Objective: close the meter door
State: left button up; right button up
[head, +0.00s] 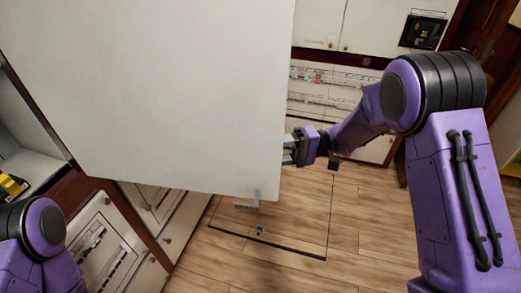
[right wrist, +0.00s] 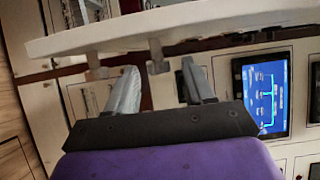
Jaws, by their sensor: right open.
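A large white door panel (head: 165,90) stands swung open in the head view and hides much of what is behind it. A small grey handle (head: 257,200) is at its lower edge. Below it is a see-through, dark-edged panel (head: 290,215) with a small latch (head: 260,230). No label shows which is the meter door. My right gripper (head: 290,148) is at the white panel's right edge, partly hidden by it. In the right wrist view the open fingers (right wrist: 160,88) point to the panel's pale edge (right wrist: 180,25), with a hook-shaped handle (right wrist: 157,58) between them. Contact is unclear.
White cabinets with breaker rows (head: 325,85) stand at the back, and a lower cabinet (head: 105,240) at left. A yellow item (head: 12,185) sits at far left. A lit blue screen (right wrist: 264,95) shows in the right wrist view. The wooden floor (head: 375,235) is clear.

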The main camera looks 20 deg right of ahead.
aim_at(261, 155)
jog(key=shift+a, duration=1.6)
jog(key=shift+c, duration=0.3)
jog(key=shift+p, duration=0.3)
grip_shut()
